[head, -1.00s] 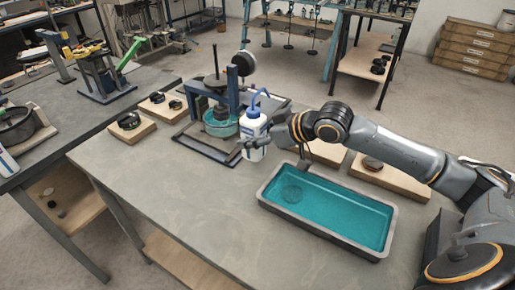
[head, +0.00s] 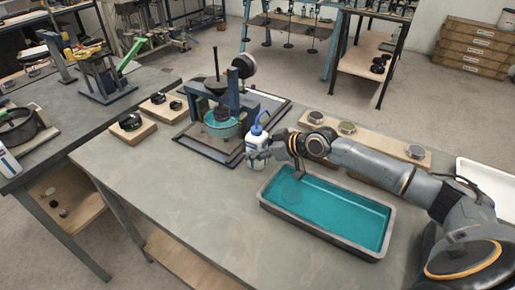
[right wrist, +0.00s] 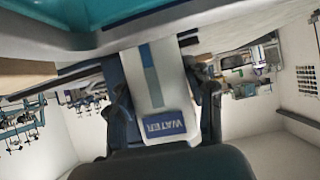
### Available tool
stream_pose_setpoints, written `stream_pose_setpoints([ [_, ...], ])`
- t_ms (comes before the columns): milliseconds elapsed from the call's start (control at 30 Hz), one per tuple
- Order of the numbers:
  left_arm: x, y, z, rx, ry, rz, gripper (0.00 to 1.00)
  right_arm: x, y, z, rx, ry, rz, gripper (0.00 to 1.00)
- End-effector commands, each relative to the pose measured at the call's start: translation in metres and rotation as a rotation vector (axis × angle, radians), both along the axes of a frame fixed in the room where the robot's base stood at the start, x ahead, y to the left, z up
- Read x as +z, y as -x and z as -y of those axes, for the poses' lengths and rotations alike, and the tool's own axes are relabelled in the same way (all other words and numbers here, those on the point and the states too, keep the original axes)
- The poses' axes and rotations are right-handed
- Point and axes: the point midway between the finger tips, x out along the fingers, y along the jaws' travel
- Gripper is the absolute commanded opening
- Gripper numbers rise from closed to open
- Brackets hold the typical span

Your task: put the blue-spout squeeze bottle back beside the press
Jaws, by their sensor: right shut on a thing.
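The white squeeze bottle (head: 254,138) with a blue spout is upright at the right front corner of the press (head: 236,103), close to its base frame. My right gripper (head: 260,158) is shut around the lower part of the bottle. In the right wrist view, the bottle (right wrist: 152,77) sits between the two fingers (right wrist: 165,100), its blue WATER label upside down. The gripper hides the bottle's lower part, so I cannot tell whether its bottom touches the table. The press has a blue frame with a teal round pan (head: 221,125). My left gripper is not in view.
A grey tray (head: 318,231) of teal liquid lies just right of the gripper, under my right arm. A wooden board (head: 365,139) with several round tins is behind the arm. Wooden blocks (head: 129,133) stand left of the press. The table's front left is clear (head: 170,190).

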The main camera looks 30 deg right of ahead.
Motion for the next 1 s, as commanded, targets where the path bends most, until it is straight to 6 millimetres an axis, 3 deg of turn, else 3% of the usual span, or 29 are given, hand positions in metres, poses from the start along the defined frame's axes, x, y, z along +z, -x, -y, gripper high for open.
stream_pose_setpoints([
  [133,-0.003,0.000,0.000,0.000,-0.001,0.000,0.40,-0.002,0.000,0.000,-0.001,-0.001,0.003,0.35],
  [167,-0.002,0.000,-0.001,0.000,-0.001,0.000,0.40,-0.003,0.000,0.000,0.000,0.000,0.000,0.57],
  [267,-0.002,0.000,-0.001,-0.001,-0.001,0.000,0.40,-0.002,0.000,0.000,0.000,0.000,0.000,0.75],
  [667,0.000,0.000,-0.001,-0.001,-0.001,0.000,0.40,0.002,0.001,0.002,0.000,0.002,0.000,0.75],
  [1000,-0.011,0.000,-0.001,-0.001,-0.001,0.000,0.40,0.031,0.048,0.029,0.001,0.009,-0.004,0.75],
])
